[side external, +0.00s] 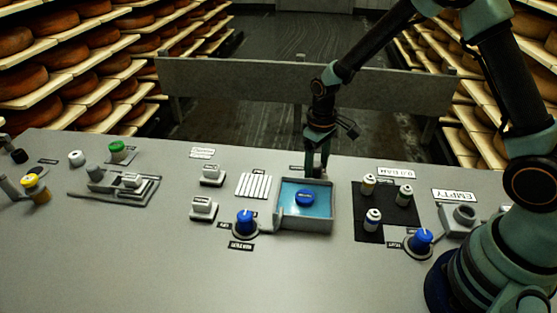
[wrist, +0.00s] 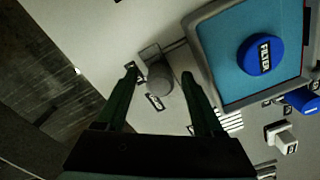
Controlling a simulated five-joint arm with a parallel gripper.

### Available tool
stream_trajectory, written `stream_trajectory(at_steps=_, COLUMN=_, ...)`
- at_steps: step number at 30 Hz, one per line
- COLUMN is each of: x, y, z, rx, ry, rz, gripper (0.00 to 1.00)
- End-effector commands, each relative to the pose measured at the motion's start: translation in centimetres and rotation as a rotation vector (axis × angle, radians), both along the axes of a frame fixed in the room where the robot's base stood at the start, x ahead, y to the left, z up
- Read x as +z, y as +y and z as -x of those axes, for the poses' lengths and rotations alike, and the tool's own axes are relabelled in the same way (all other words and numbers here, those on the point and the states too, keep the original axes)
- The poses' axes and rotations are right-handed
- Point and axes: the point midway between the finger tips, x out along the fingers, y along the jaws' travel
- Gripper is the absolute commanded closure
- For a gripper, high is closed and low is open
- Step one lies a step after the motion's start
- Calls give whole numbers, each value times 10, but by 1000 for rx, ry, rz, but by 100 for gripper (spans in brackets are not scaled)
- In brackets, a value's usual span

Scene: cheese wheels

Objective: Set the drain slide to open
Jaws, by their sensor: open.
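My gripper (side external: 317,172) is open and points down just behind the back rim of a grey basin (side external: 331,215). In the wrist view, my gripper (wrist: 160,75) has its two dark green fingers spread on either side of a short grey knob (wrist: 160,80), apparently the drain slide's handle. A grey block or track piece (wrist: 149,52) lies beside the knob, and a small dark label (wrist: 154,102) is near it. I cannot read the label or tell the slide's setting. In the side view the knob is mostly hidden by my fingers.
The basin holds blue liquid and a blue puck (side external: 305,197), marked FILTER in the wrist view (wrist: 262,54). Blue knobs (side external: 245,222) (side external: 421,240) stand at the front. Small bottles (side external: 372,220) stand on a black mat (side external: 365,237) to the right.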

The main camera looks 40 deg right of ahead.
Motion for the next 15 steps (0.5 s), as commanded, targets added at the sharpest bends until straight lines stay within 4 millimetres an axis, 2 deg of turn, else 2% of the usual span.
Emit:
stream_trajectory(at_steps=10, x=-4, y=0, z=0, rx=0, ry=-1, rz=0, gripper=31)
stream_trajectory(at_steps=14, x=-4, y=0, z=0, rx=0, ry=-1, rz=0, gripper=80)
stream_trajectory(at_steps=15, x=-4, y=0, z=0, rx=0, ry=-1, rz=0, gripper=96)
